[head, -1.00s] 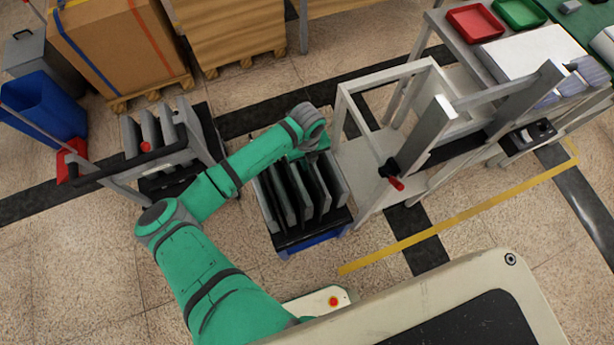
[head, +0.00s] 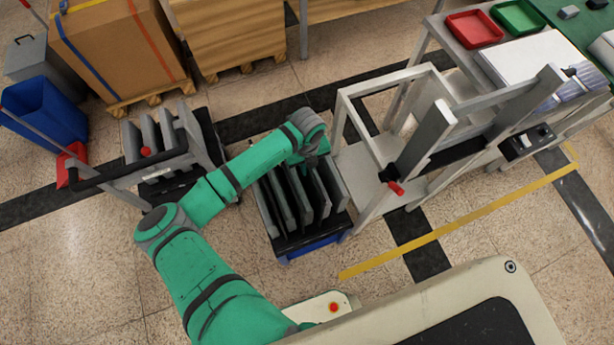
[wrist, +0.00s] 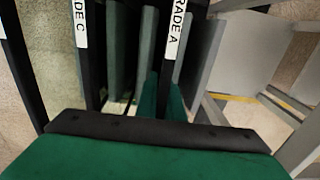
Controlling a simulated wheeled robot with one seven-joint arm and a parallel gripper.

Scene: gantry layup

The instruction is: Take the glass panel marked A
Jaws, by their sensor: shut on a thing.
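The panel marked A (wrist: 174,62) shows in the wrist view as a dark upright edge with a white label, partly cut off, reading "RADE A". My gripper (wrist: 163,98) has its green fingers on either side of this edge and is shut on it. In the head view my gripper (head: 316,153) is at the far right of the blue-based rack (head: 318,244), where several dark panels stand upright. The head view shows no readable labels, and my wrist hides part of the held panel. A neighbouring panel (wrist: 92,62) has a label ending in C.
A grey frame stand (head: 362,200) with a red-tipped handle (head: 396,188) stands close right of the rack. A cart with a dark handle (head: 120,168) holds more panels to the left. Bare floor lies in front of the rack.

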